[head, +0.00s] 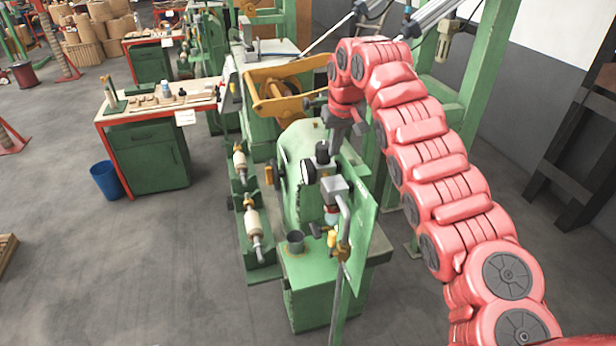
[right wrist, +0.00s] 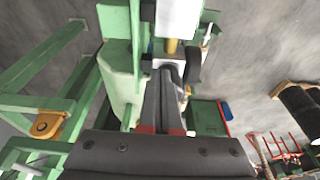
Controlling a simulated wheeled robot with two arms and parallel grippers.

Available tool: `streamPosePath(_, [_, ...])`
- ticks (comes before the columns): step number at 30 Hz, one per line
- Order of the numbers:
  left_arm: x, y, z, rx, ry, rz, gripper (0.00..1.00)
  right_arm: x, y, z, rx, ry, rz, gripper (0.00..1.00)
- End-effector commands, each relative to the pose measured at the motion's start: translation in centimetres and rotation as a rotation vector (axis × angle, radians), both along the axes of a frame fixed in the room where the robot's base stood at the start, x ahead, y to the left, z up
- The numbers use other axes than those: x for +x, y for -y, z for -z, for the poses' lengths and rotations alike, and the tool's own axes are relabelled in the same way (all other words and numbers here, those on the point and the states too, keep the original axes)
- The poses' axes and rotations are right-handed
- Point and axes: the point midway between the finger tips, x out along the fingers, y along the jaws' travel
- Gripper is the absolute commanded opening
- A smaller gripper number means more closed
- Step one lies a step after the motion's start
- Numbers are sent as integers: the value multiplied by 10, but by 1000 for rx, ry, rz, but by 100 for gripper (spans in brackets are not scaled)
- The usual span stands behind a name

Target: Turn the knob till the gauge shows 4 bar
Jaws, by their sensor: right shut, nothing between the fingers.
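The black knob (head: 322,150) sits on top of the air regulator (head: 328,167) on the green machine. The round gauge (head: 308,172) with a black rim is on the regulator's left side. Its face is turned edge-on, so the needle and scale cannot be read. My right gripper (head: 333,143) points down from the end of the red arm, close to the knob. It is shut and empty. In the right wrist view its fingers (right wrist: 166,95) lie together, with the regulator parts just past their tips; whether they touch the knob I cannot tell. My left gripper is out of view.
A grey pipe (head: 345,220) and a green panel (head: 362,230) stand beside the regulator. A yellow frame (head: 285,85) is behind the gripper. A green post (head: 485,75) rises at the right.

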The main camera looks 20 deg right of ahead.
Motion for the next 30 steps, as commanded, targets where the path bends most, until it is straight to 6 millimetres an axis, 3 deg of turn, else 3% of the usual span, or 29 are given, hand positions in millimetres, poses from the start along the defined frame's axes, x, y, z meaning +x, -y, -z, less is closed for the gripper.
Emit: streamPosePath(30, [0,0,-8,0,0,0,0,4,-2,-2,0,0,-1,0])
